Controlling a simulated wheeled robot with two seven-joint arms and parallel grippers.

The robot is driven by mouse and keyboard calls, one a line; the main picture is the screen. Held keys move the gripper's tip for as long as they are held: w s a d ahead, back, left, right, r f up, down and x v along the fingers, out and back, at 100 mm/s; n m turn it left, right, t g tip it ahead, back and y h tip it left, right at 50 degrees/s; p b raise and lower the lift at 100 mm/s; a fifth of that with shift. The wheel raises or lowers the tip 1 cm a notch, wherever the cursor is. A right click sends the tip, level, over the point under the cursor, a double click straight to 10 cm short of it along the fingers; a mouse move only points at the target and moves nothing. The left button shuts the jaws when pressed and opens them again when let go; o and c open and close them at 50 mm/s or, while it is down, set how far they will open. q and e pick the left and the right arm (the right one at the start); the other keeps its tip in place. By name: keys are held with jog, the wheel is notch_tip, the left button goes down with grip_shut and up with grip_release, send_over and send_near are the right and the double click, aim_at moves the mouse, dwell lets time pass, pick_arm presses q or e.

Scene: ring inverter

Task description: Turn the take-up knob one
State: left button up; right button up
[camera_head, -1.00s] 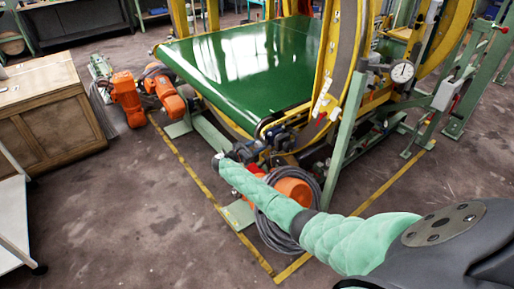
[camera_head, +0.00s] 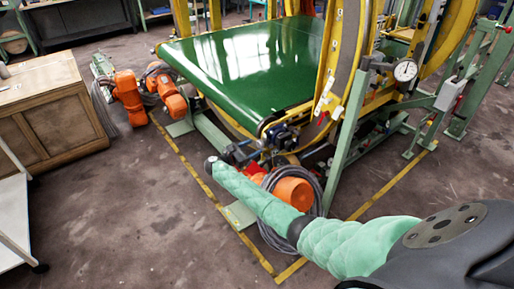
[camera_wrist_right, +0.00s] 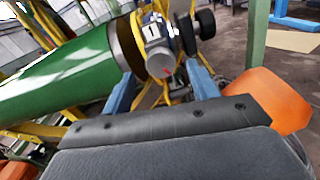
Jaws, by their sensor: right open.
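The take-up unit (camera_head: 282,136) sits at the near corner of the green belt in the head view. In the right wrist view it shows as a grey round end piece (camera_wrist_right: 158,52) with a small red mark, and a black knob (camera_wrist_right: 205,22) stands to its right. I cannot tell for certain which part is the take-up knob. My right gripper (camera_head: 242,151) is just left of the unit in the head view. In the right wrist view its two blue fingers (camera_wrist_right: 161,82) are spread, with the grey piece beyond and between them, and nothing held. My left gripper is not in view.
The green belt (camera_head: 240,70) runs behind the unit, and a yellow ring frame (camera_head: 345,60) rises at its right. An orange motor (camera_head: 293,193) and coiled cable (camera_head: 270,238) lie below my right arm. A green post (camera_head: 345,140) stands to the right.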

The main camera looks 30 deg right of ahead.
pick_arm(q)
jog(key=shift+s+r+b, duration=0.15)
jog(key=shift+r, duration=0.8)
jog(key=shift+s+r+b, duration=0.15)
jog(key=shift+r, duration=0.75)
pick_arm(e)
jog(key=shift+s+a, duration=0.15)
jog(key=shift+a, duration=1.7)
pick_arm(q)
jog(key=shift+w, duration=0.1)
